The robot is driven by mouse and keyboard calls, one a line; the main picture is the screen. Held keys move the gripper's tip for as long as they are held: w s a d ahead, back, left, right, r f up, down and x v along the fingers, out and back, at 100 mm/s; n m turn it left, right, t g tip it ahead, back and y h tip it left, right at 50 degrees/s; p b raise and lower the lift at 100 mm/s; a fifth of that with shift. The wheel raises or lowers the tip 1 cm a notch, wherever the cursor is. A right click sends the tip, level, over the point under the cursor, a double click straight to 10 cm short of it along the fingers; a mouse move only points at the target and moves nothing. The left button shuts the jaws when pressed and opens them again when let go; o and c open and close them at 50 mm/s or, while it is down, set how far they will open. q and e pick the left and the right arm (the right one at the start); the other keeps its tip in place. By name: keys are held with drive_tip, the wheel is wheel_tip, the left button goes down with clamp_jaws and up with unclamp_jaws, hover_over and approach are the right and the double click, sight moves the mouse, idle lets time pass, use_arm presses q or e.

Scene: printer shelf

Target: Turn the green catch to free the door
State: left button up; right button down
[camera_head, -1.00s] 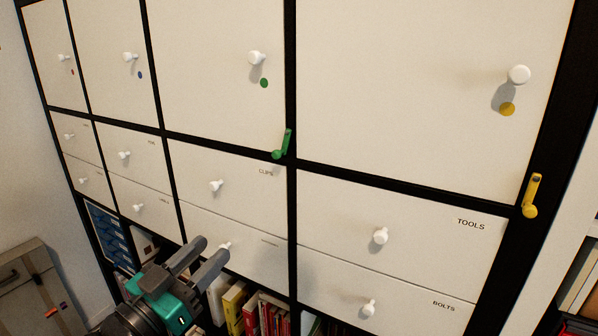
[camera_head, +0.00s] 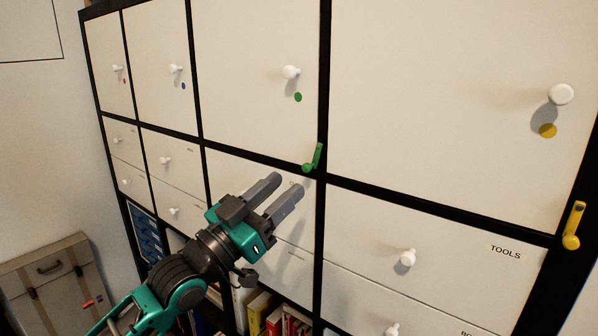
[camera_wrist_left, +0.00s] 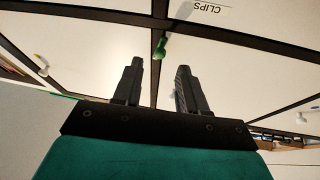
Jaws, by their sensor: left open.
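The green catch (camera_head: 313,158) sits on the black frame at the lower right corner of the door with the green dot (camera_head: 298,97). Its lever points up and slightly right, overlapping the door's edge. My left gripper (camera_head: 289,186) is open and empty, below and left of the catch, in front of the CLIPS drawer, which it partly hides. In the left wrist view the green catch (camera_wrist_left: 160,47) shows beyond the fingertips, nearer the left finger; the gripper (camera_wrist_left: 158,64) is apart from it. My right gripper is not in view.
A yellow catch (camera_head: 574,226) sits on the frame at the right. White knobs stick out from doors and drawers, such as the green-dot door's knob (camera_head: 291,72) and the TOOLS drawer's knob (camera_head: 407,257). Books (camera_head: 262,312) stand below. A case (camera_head: 48,270) stands at the lower left.

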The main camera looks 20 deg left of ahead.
sight(304, 170)
use_arm(q)
drive_tip(key=shift+x, duration=2.5)
clamp_jaws()
